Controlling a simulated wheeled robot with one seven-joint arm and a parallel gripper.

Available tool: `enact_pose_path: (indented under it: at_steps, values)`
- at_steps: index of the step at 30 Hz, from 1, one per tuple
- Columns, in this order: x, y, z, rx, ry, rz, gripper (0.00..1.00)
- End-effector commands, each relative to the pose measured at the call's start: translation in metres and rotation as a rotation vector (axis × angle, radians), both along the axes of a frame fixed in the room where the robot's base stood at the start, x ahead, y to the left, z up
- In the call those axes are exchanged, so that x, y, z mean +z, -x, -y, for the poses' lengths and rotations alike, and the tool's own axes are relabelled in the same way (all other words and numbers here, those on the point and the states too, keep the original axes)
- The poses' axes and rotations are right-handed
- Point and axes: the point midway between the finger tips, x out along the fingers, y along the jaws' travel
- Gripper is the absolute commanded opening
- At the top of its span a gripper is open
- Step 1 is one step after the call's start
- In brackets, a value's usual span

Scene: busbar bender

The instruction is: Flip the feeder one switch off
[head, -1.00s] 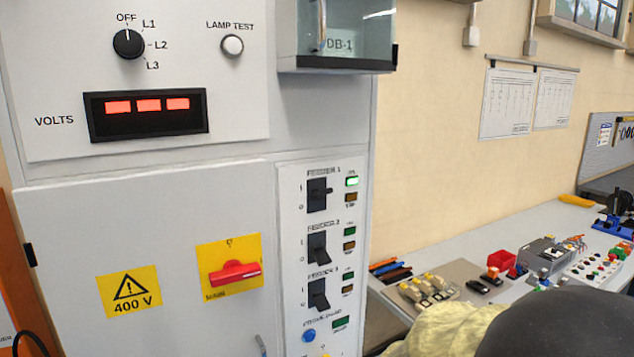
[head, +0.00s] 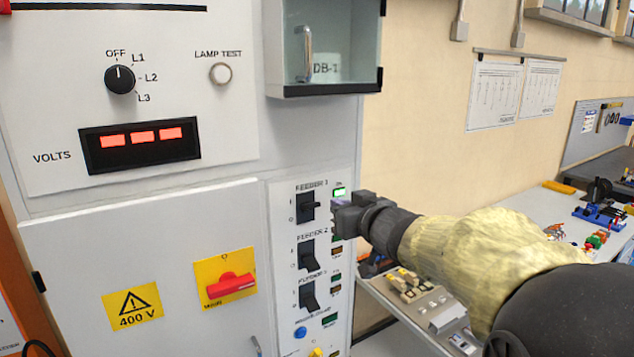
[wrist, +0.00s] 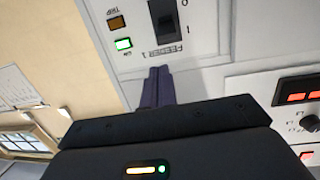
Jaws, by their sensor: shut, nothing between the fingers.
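The feeder 1 switch (head: 306,206) is a black toggle at the top of the feeder column on the grey cabinet. Its green lamp (head: 340,192) is lit. In the wrist view the feeder 1 switch (wrist: 167,20) shows upside down, with its lit green lamp (wrist: 124,43) beside it. My gripper (head: 338,218) is shut and empty, just right of the switch, and hides the amber trip lamp in the head view. In the wrist view the closed fingertips (wrist: 158,72) lie just outside the feeder 1 label, apart from the toggle.
The feeder 2 switch (head: 308,254) and feeder 3 switch (head: 308,296) sit below. A red rotary handle (head: 231,285) is on the cabinet door to the left. The glass-fronted DB-1 box (head: 330,50) juts out above. A workbench with parts (head: 425,300) is at the right.

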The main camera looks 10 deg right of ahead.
Motion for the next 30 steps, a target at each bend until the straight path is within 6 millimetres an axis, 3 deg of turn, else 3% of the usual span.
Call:
enact_pose_path:
  at_steps: [1, 4, 17, 30]
  values:
    - [0.019, 0.0, -0.003, 0.034, -0.001, 0.026, 0.0]
    - [0.031, 0.002, -0.007, 0.075, -0.007, 0.045, 0.0]
    - [0.03, -0.003, -0.01, 0.083, -0.007, 0.046, 0.0]
    - [0.025, -0.062, -0.029, 0.082, -0.007, 0.044, 0.0]
